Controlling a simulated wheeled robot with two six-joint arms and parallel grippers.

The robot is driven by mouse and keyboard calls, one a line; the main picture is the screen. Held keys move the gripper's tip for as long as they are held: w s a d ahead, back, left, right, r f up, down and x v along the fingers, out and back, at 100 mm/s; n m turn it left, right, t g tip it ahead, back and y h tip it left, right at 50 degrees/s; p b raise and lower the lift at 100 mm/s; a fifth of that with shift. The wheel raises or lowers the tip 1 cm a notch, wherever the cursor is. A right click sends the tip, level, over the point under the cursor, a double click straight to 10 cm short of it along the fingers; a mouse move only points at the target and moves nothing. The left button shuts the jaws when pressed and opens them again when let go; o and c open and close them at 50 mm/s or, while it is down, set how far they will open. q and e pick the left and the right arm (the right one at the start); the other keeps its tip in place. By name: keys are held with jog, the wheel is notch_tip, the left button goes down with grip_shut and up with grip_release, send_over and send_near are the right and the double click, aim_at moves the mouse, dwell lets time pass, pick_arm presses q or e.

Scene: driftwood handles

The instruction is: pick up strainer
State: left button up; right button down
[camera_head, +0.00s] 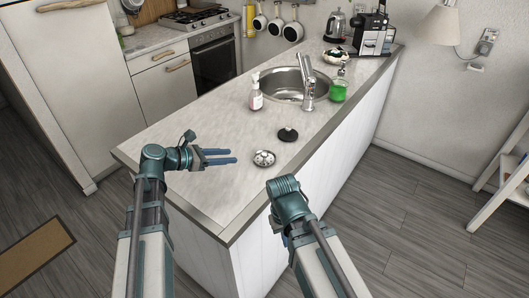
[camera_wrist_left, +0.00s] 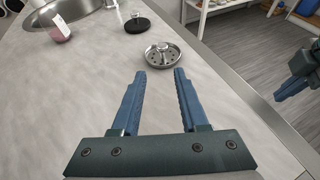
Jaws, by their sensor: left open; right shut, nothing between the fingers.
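The strainer (camera_head: 264,158) is a small round silver metal piece with holes and a centre knob. It lies on the grey countertop (camera_head: 215,128) near the counter's front end. My left gripper (camera_head: 234,156) is open and empty to the left of the strainer, with its blue fingers pointing at it. In the left wrist view, the strainer (camera_wrist_left: 162,55) lies just beyond the two open fingertips (camera_wrist_left: 160,75), apart from them. My right arm's end is at the counter's right edge in the head view; its fingers are hidden there. A right gripper part (camera_wrist_left: 296,85) shows at the right of the wrist view.
A black round stopper (camera_head: 288,134) lies just behind the strainer. Countertop left of the strainer is clear.

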pick_arm(q)
jog(key=shift+w+d+f+b, duration=0.2)
jog(key=shift+d+b, duration=0.1)
jog(key=shift+d, duration=0.1)
jog(key=b, duration=0.3)
send_near(262, 156)
jog(key=x, duration=0.4)
jog(key=shift+w+a, duration=0.2)
jog(key=shift+w, duration=0.15)
jog(key=shift+w+d, duration=0.15)
jog(key=shift+d, duration=0.15)
jog(key=shift+f, duration=0.1)
jog(key=shift+w+d+f, duration=0.1)
jog(key=shift+d+f, duration=0.1)
jog(key=shift+d, duration=0.05)
jog(key=b+x, duration=0.2)
jog(key=x, duration=0.2)
jog(key=shift+d+f, duration=0.2)
jog(key=shift+d, duration=0.05)
grip_shut()
